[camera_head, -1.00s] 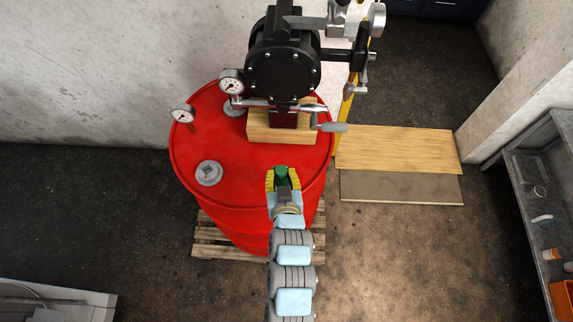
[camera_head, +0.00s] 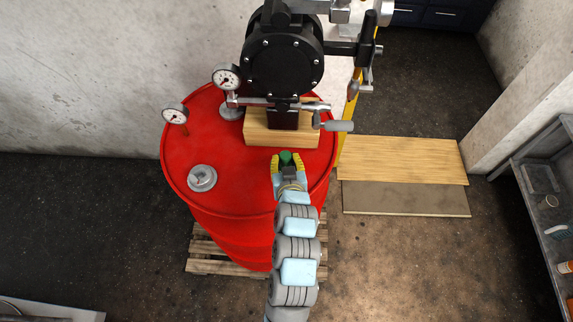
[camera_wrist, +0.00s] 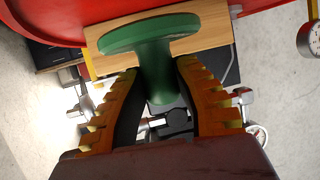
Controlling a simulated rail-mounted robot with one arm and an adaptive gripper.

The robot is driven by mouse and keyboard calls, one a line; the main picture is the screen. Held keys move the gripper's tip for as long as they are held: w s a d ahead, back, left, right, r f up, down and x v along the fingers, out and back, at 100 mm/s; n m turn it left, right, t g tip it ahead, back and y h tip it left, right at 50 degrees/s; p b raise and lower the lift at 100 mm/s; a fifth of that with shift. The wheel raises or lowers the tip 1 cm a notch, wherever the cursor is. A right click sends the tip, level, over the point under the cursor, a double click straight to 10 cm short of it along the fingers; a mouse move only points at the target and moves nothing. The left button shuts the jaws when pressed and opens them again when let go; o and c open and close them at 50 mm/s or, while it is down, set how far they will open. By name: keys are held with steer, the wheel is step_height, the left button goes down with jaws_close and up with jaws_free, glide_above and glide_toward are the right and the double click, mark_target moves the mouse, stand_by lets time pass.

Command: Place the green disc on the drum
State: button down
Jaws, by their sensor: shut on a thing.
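The green disc (camera_wrist: 150,33) is a broad, flat round head on a thick green stem. My gripper (camera_wrist: 158,72) has its yellow ridged fingers shut on the stem, with the disc's head beyond the fingertips in the wrist view. In the head view, the green piece (camera_head: 286,157) shows small between the fingers, over the right part of the red drum's top (camera_head: 235,150), just in front of the wooden block. I cannot tell whether it touches the drum or is above it. The drum stands upright on a wooden pallet (camera_head: 215,262).
A black pump (camera_head: 283,65) stands on the wooden block (camera_head: 265,137) on the drum. A lever handle (camera_head: 338,126) sticks out right. Two gauges (camera_head: 227,80) and a grey cap (camera_head: 202,178) are on the left.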

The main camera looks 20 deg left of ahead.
mark_target(286, 165)
steer(key=shift+w+a+f, duration=0.2)
steer(key=shift+w+f, duration=0.45)
steer(key=shift+f, duration=0.2)
step_height(286, 165, down, 2)
steer(key=shift+s+f+p, duration=0.1)
steer(key=shift+p, duration=0.45)
steer(key=shift+f, duration=0.3)
steer(key=shift+f, duration=0.25)
steer(key=c, duration=0.9)
jaws_free()
steer(key=shift+r, duration=0.1)
